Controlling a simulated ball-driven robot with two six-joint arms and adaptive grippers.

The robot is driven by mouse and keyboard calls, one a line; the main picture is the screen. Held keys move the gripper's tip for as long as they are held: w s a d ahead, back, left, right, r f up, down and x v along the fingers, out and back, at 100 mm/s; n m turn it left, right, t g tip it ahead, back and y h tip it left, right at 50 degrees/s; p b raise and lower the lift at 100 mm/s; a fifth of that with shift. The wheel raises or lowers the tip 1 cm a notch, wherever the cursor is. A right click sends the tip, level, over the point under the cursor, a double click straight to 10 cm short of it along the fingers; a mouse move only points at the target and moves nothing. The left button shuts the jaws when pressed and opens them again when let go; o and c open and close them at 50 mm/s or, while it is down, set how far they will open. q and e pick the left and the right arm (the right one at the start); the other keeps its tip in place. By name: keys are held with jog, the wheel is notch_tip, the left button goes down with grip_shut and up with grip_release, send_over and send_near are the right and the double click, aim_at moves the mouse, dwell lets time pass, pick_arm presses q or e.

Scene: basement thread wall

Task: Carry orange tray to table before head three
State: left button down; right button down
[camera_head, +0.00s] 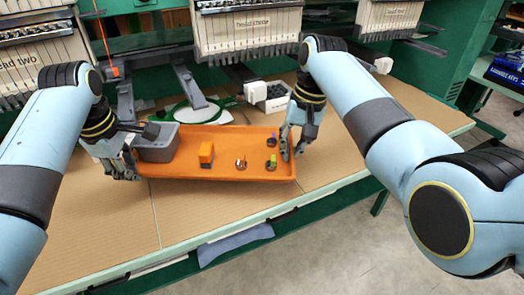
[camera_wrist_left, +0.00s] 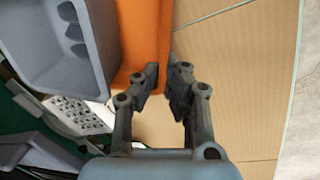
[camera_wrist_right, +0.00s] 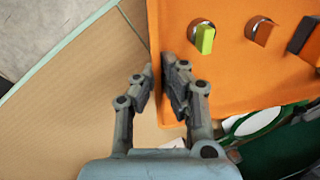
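The orange tray (camera_head: 222,141) lies level on or just above the cardboard-coloured table (camera_head: 185,215).
Embroidery heads hang behind: one reading "ead two" (camera_head: 35,20), a middle one (camera_head: 247,30) and a right one (camera_head: 390,18). A green hoop (camera_head: 193,112) and a white box (camera_head: 256,91) stand behind the tray. The table's front is clear; its right part looks free.

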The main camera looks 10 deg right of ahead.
aim_at(142, 194)
pick_arm(q)
jog(key=shift+s, duration=0.1)
pick_arm(e)
jog(key=shift+s+r, duration=0.1)
pick_arm(q)
jog(key=shift+f, duration=0.1)
pick_arm(e)
jog(key=shift+f, duration=0.2)
